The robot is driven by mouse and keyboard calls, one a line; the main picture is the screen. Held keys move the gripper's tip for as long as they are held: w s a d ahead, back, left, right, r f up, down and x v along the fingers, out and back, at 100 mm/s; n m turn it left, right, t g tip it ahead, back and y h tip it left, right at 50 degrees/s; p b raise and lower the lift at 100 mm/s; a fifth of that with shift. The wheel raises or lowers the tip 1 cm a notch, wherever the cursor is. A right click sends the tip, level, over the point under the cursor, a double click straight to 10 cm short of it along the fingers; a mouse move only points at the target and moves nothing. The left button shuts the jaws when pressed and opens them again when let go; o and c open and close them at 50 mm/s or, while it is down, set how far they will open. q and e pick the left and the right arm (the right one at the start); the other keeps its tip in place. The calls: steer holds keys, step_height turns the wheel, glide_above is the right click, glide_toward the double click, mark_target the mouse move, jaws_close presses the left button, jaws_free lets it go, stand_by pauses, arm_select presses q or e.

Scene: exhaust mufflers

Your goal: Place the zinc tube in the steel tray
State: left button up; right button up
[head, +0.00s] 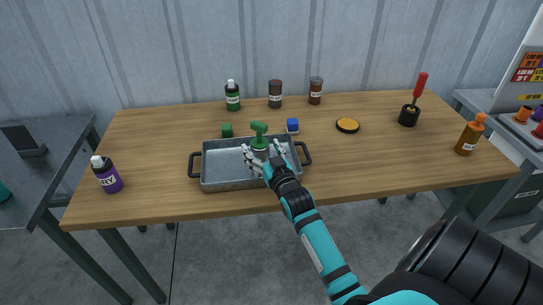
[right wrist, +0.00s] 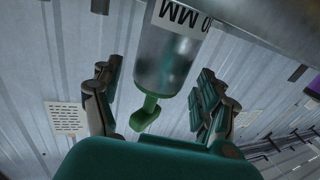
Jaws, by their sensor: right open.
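The zinc tube (head: 261,151) is a grey metal cylinder with a green top piece. It stands upright and appears to be inside the steel tray (head: 222,180), a grey rectangular pan with black side handles. In the right wrist view the tube (right wrist: 172,58) shows its white label, with its green nozzle toward the picture's bottom. My right gripper (head: 264,155) reaches over the tray's front wall. Its fingers are open, one on each side of the tube, with gaps visible in the wrist view (right wrist: 155,105). The tube's base is hidden in the head view. My left gripper is not in view.
A green bottle (head: 233,97) and two brown jars (head: 275,95) stand at the back. A yellow-topped tin (head: 347,125) sits right. A purple bottle (head: 107,175) stands left. The table's front right is clear.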

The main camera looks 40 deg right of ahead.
steer(key=b+v, duration=0.1)
steer(key=v, duration=0.8)
steer(key=shift+s+r, duration=0.2)
steer(key=shift+s, duration=0.25)
